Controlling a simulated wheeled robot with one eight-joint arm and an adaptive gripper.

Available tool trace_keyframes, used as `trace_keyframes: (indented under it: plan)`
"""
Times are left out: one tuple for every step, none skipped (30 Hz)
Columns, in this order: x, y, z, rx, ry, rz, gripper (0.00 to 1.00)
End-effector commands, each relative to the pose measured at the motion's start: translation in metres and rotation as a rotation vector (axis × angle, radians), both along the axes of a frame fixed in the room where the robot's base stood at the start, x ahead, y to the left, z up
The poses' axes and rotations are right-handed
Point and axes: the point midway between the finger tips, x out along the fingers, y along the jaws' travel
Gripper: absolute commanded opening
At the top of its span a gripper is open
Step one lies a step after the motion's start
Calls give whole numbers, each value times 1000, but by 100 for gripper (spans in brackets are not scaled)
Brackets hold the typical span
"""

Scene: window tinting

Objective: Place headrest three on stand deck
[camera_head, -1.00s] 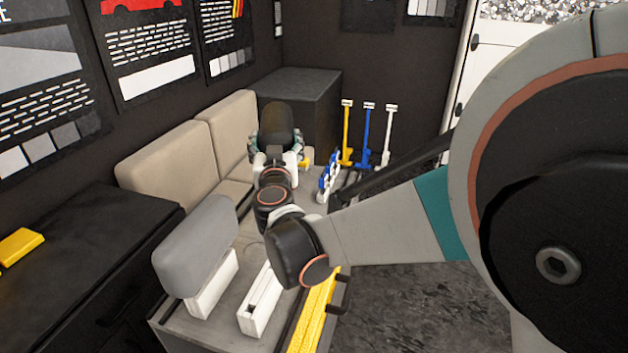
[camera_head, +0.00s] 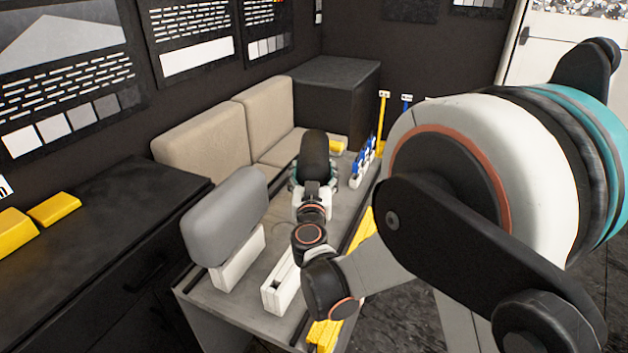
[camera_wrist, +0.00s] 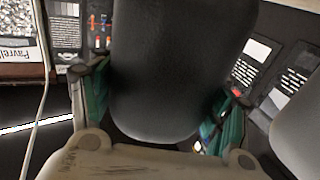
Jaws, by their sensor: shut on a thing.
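A dark, rounded headrest (camera_head: 314,153) is held upright above the grey stand deck (camera_head: 228,304), toward its far part. My gripper (camera_head: 314,180) is shut on it from the near side. In the wrist view the dark headrest (camera_wrist: 180,70) fills the middle, with my teal-padded fingers on both sides. Its lower end is hidden behind my gripper. A grey headrest (camera_head: 225,215) stands in a white slotted holder (camera_head: 240,258) on the near left of the deck. An empty white slotted holder (camera_head: 281,285) is to its right. No number shows on either headrest.
Beige seat cushions (camera_head: 205,135) line the wall behind the deck. A black cabinet (camera_head: 90,240) with yellow blocks (camera_head: 55,208) stands at left. Blue-and-white clips (camera_head: 364,158) and yellow pieces (camera_head: 360,230) are along the deck's right side. A dark box (camera_head: 335,95) stands behind.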

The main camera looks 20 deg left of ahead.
Motion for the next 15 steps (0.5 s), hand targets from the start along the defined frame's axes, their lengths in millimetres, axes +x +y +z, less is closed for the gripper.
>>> trace_keyframes:
  plan:
    - [0,0,-9,-1,0,0,7]
    - [0,0,-11,-1,0,0,7]
    - [0,0,-13,-1,0,0,7]
    - [0,0,-13,-1,0,0,7]
    - [0,0,-13,-1,0,0,7]
    - [0,0,-12,-1,0,0,7]
    - [0,0,-12,-1,0,0,7]
    - [0,0,-12,-1,0,0,7]
    - [0,0,-12,-1,0,0,7]
    - [0,0,-12,-1,0,0,7]
    - [0,0,-12,-1,0,0,7]
    - [0,0,-13,-1,0,0,7]
    - [0,0,-15,-1,0,0,7]
    - [0,0,-15,-1,0,0,7]
    - [0,0,-15,0,0,0,79]
